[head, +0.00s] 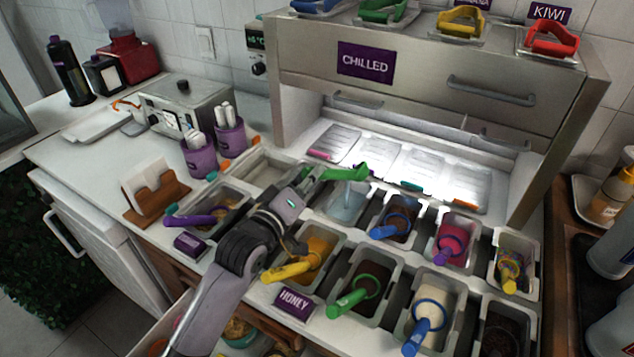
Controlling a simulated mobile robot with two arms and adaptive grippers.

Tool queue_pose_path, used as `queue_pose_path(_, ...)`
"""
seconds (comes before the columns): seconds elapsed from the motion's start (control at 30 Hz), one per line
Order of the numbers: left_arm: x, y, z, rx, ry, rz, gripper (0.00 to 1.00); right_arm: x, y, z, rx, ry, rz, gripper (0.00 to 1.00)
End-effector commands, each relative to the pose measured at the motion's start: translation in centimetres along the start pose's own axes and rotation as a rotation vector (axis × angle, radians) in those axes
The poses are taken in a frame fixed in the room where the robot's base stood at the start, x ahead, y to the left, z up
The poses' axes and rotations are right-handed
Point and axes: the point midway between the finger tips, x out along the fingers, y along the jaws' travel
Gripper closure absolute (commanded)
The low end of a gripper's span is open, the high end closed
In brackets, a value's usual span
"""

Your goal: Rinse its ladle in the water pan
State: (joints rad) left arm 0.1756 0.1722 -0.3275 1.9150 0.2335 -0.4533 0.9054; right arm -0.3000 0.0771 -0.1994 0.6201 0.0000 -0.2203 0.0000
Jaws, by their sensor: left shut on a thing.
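A green ladle (345,173) shows by its handle at the fingertips of my left gripper (312,181). The gripper is shut on it. The ladle is above the water pan (343,203), which holds pale blue water in the back row. The ladle's bowl is hard to make out, so I cannot tell whether it touches the water. My left arm reaches in from the bottom and hides part of the counter. My right gripper is not in view.
Topping pans surround the water, with yellow (290,269), purple (196,219), blue (430,322) and another green ladle (352,298). A honey sign (295,303) stands in front. The chilled cabinet (420,85) overhangs the back. Purple cups (198,156) and a napkin holder (155,194) stand left.

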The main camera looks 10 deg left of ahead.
Motion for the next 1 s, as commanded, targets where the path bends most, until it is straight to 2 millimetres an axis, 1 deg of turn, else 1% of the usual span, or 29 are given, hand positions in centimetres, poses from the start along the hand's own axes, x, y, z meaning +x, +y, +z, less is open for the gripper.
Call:
queue_pose_path(0.03, 0.0, -0.6, 0.1, -0.033, 0.002, 0.001, 1.00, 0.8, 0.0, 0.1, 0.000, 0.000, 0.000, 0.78)
queue_pose_path(0.13, 0.0, -1.3, 0.0, -0.103, 0.001, 0.002, 1.00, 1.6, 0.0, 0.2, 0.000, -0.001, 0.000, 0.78)
queue_pose_path(0.17, 0.0, -1.2, -0.2, -0.132, 0.000, 0.000, 1.00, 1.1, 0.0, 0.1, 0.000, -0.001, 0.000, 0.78)
queue_pose_path(0.23, 0.0, -1.7, -0.3, -0.203, 0.001, 0.000, 1.00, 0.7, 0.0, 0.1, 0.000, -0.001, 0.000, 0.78)
queue_pose_path(0.6, 0.0, -4.5, 0.0, -0.537, 0.000, 0.005, 1.00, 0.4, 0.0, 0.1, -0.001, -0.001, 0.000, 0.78)
queue_pose_path(0.8, 0.0, -5.3, 0.5, -0.627, 0.001, 0.007, 1.00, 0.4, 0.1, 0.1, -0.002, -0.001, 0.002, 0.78)
queue_pose_path(1.0, 0.0, -5.5, 0.6, -0.655, 0.001, 0.008, 1.00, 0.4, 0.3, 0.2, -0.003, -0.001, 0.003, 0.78)
